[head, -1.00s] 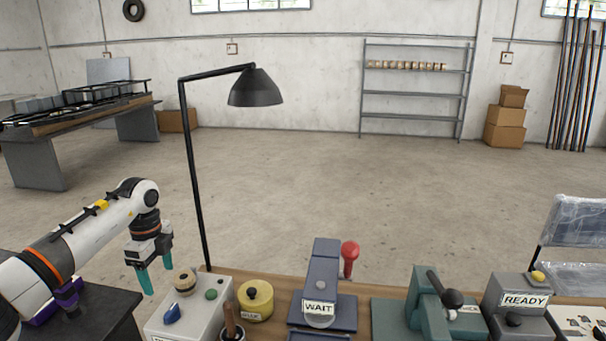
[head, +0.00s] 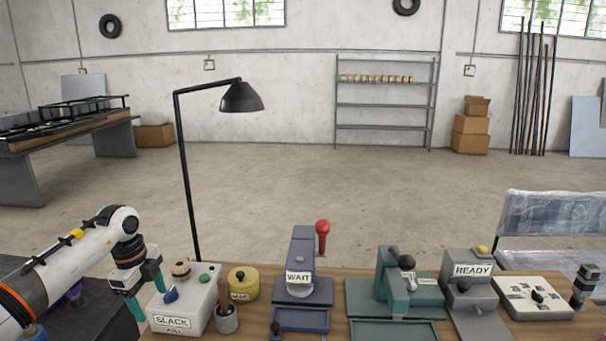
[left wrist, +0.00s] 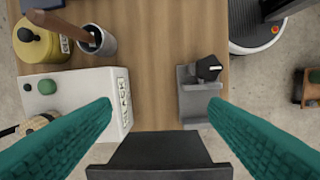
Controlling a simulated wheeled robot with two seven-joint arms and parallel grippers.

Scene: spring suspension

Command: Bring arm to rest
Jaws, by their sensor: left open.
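My left gripper (head: 142,289) is at the left end of the workbench, beside the white control box (head: 180,308) labelled SLACK. Its two teal fingers are apart. In the left wrist view the left gripper (left wrist: 158,120) has nothing between its fingers. The white box (left wrist: 112,90) lies by the left finger there. A grey bracket with a black knob (left wrist: 198,98) lies by the right finger. My right gripper is not in view.
On the wooden bench (head: 265,318) stand a yellow pot (head: 243,285), a grey cup with a brown handle (head: 226,316), a blue press (head: 303,265) marked WAIT, a green press (head: 392,285) and a grey unit (head: 470,290) marked READY. A black lamp (head: 186,170) rises behind.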

